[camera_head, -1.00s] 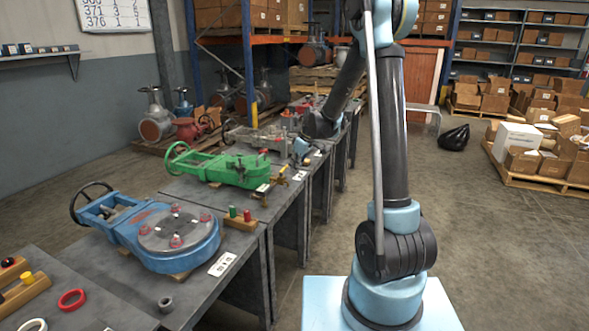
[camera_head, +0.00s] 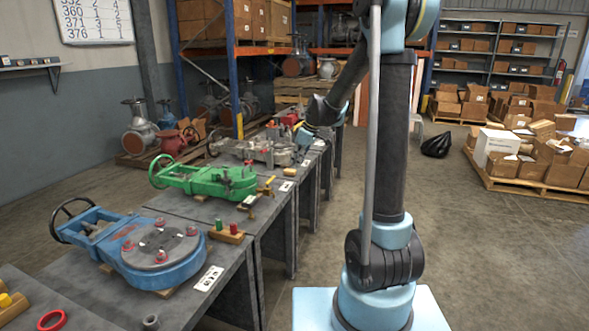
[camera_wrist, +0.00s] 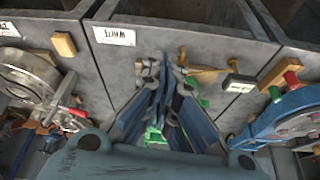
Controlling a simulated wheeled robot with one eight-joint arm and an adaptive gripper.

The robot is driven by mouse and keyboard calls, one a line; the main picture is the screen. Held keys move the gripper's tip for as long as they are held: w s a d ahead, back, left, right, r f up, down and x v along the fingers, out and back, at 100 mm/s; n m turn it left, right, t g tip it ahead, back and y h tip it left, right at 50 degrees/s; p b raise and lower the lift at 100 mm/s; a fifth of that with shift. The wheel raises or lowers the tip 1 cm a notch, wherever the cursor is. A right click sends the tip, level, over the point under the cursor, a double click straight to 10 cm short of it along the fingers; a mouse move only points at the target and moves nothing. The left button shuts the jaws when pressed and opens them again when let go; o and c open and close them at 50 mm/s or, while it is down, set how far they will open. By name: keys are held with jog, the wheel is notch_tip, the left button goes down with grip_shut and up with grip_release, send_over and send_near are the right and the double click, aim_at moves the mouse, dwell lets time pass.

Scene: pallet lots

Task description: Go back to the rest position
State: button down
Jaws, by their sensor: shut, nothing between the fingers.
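My gripper (camera_head: 303,140) hangs at the end of my arm, above the row of grey benches, near the far side of the green valve (camera_head: 205,181). In the wrist view my gripper's blue fingers (camera_wrist: 165,66) are together with nothing between them. Parts of the green valve (camera_wrist: 154,134) show behind and between the finger links. A blue valve (camera_head: 160,250) with a grey round flange lies on the nearer bench. A grey valve (camera_head: 262,150) lies on a bench farther back.
A red ring (camera_head: 52,320) and a small grey nut (camera_head: 151,322) lie on the near bench. A wooden block with red and green pegs (camera_head: 226,236) sits by the blue valve. Pallets of boxes (camera_head: 545,170) and a black bag (camera_head: 437,145) stand at right; floor between is clear.

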jog(key=s+d+r+m+h, duration=0.1)
jog(key=s+d+r+m, duration=0.3)
jog(key=s, duration=0.6)
jog(key=s+d+f+m+h, duration=0.1)
jog(key=s+d+m, duration=0.1)
jog(key=s+d, duration=0.6)
jog(key=s+d+f+m+h, duration=0.1)
jog(key=s+d+f+m, duration=0.2)
jog(key=s, duration=0.7)
jog(key=s+d+f+m+h, duration=0.1)
jog(key=s+d+f+m, duration=0.2)
jog(key=s, duration=0.7)
notch_tip(320, 180, down, 2)
jog(key=shift+d+f, duration=0.2)
jog(key=shift+d, duration=0.25)
jog(key=shift+w, duration=0.1)
jog(key=shift+w+f, duration=0.2)
jog(key=shift+w, duration=0.15)
